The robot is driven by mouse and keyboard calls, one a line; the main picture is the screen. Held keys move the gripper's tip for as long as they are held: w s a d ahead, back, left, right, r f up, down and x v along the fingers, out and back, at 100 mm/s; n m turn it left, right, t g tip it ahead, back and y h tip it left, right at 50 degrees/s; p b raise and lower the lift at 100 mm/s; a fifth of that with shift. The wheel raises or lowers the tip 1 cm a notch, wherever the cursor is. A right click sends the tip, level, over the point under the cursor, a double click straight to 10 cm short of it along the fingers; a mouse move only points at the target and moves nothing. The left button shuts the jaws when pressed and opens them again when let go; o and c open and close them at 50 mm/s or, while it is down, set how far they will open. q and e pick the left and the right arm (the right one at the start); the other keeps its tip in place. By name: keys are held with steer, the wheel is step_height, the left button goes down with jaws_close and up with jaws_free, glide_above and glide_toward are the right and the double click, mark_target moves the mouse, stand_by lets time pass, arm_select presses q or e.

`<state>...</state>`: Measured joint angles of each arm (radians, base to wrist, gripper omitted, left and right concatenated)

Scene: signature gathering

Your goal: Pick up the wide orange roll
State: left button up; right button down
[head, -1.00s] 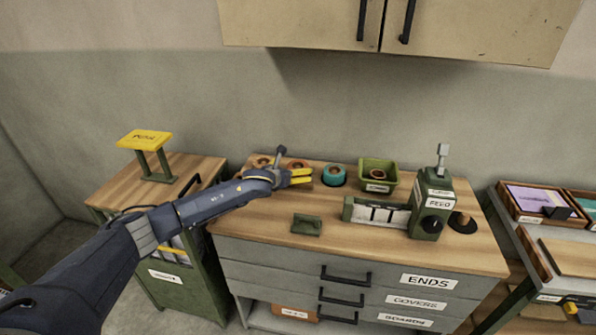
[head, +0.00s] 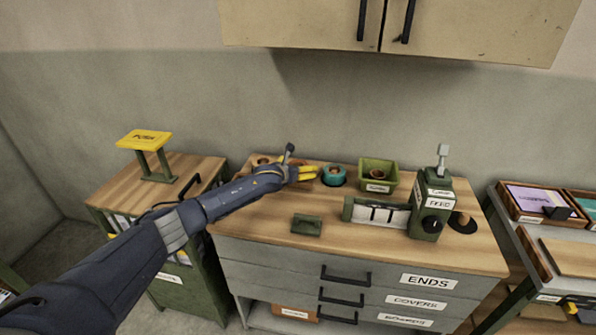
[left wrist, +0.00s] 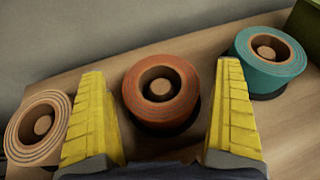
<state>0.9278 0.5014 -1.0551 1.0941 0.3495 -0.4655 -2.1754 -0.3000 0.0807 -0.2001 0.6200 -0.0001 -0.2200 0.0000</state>
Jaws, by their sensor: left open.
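An orange-red roll (left wrist: 160,113) with a tan hub sits on a dark round base on the wooden counter, in the middle of the left wrist view. My left gripper (head: 308,173) is open, with its yellow fingers apart on either side of the roll in that view. Nothing is held. I cannot tell whether a finger touches the roll. In the head view the gripper and wrist hide most of this roll. My right gripper is not in view.
A tan striped roll (left wrist: 38,130) stands to the left, close to the left finger. A teal roll (left wrist: 268,65) stands to the right. A green bin (head: 378,178) and a green feeder device (head: 432,205) are farther right on the counter.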

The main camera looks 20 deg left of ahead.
arm_select(q)
steer(key=c, duration=1.3)
steer(key=shift+r, duration=0.1)
steer(key=shift+c, duration=0.2)
